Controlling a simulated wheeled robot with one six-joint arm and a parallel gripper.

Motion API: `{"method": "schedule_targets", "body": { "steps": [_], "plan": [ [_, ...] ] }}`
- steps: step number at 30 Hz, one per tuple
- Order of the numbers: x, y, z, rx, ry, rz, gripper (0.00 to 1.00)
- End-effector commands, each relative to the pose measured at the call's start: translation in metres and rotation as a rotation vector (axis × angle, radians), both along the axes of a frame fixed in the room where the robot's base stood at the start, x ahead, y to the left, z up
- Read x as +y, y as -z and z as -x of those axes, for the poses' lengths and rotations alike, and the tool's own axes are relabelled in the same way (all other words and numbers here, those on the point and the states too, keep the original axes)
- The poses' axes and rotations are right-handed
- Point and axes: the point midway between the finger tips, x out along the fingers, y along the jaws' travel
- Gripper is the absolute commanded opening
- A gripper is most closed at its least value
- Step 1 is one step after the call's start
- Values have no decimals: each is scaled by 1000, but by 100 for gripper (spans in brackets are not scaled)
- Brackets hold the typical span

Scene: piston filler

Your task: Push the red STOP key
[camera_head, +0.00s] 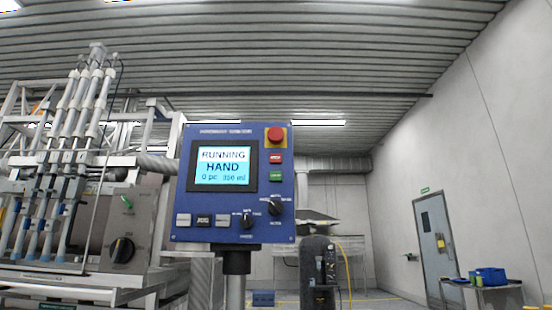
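The red STOP key (275,159) is a small flat red rectangle on the right side of the blue control panel (222,131). Its white lettering is too small to read clearly. It sits just below the larger red round emergency button (275,136) on its yellow plate, and just above a green key (275,176). The panel screen (222,166) reads RUNNING, HAND, 0 pc and 356 ml. Nothing covers the key. I see no gripper fingers in the picture, and nothing touches the panel.
Black rotary knobs (275,207) and grey keys (183,220) are low on the panel. The filler machine (90,210) stands close at left. A dark rounded unit (317,262) rises below right of the panel. Right of the panel is open room, with a door (436,240) beyond.

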Motion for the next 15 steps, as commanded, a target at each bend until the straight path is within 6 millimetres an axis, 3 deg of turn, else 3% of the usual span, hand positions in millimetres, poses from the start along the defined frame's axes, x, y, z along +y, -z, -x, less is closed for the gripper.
{"method": "schedule_targets", "body": {
  "steps": [3, 15],
  "plan": [
    [0, 0, 0, 0, 0, 0, 0],
    [0, 0, 0, 0, 0, 0, 0]
  ]
}}
